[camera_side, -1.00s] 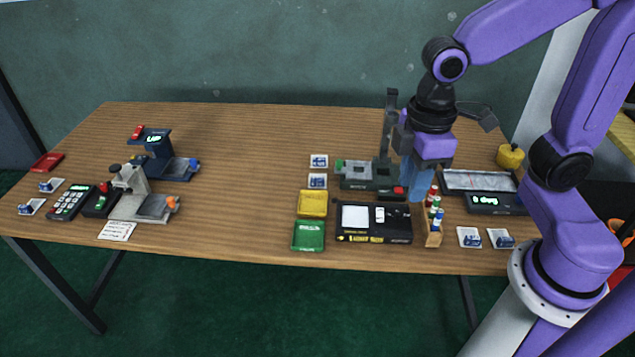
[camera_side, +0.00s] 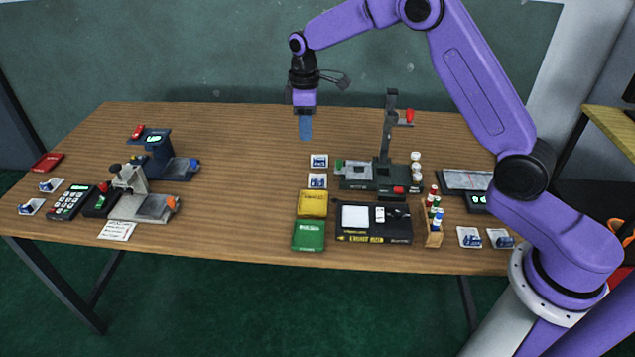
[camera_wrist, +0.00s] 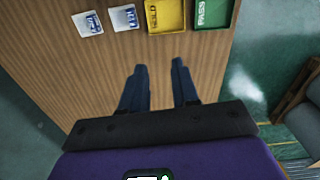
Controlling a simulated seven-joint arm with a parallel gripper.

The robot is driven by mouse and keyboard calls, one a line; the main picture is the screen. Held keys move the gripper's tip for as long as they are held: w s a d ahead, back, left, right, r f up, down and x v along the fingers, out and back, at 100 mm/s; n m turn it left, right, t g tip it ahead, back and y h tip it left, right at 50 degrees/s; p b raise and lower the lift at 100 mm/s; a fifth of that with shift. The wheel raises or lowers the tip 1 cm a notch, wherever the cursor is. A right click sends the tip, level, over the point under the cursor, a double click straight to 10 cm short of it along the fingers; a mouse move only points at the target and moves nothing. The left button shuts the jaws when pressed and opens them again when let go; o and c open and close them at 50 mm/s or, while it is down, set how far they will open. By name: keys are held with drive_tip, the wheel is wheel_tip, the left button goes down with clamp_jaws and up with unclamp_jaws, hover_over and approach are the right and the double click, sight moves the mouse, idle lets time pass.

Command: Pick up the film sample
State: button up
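My gripper (camera_side: 305,130) hangs over bare wood behind the middle of the table, fingers down. In the wrist view its two blue fingers (camera_wrist: 159,64) are apart with nothing between them. Two small white cards with blue pieces, a back one (camera_side: 319,161) and a front one (camera_side: 317,181), lie in front of my gripper. They show at the top of the wrist view as a left card (camera_wrist: 88,24) and a right card (camera_wrist: 124,17), beyond the fingertips. More such cards lie at the far left (camera_side: 50,185) and front right (camera_side: 470,237). I cannot tell which is the film sample.
A yellow tray (camera_side: 313,204) and a green tray (camera_side: 307,236) stand in front of the cards. A dark stand with a post (camera_side: 389,130) and a light box (camera_side: 373,222) are to their right. A grey device (camera_side: 140,195) and a blue device (camera_side: 158,160) stand left. The middle back is clear.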

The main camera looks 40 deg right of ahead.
drive_tip(key=w+d+f, duration=0.3)
drive_tip(key=w+d, duration=0.1)
drive_tip(key=d, duration=0.1)
hover_over(316, 179)
drive_tip(key=f, duration=1.2)
drive_tip(key=shift+w+a+f, duration=0.3)
drive_tip(key=shift+w+f, duration=0.05)
drive_tip(key=shift+f, duration=0.05)
drive_tip(key=f, duration=0.2)
drive_tip(key=s+f, duration=0.1)
drive_tip(key=f, duration=0.1)
drive_tip(key=shift+d, duration=0.2)
drive_tip(key=shift+w+f, duration=0.1)
drive_tip(key=shift+f, duration=0.45)
clamp_jaws()
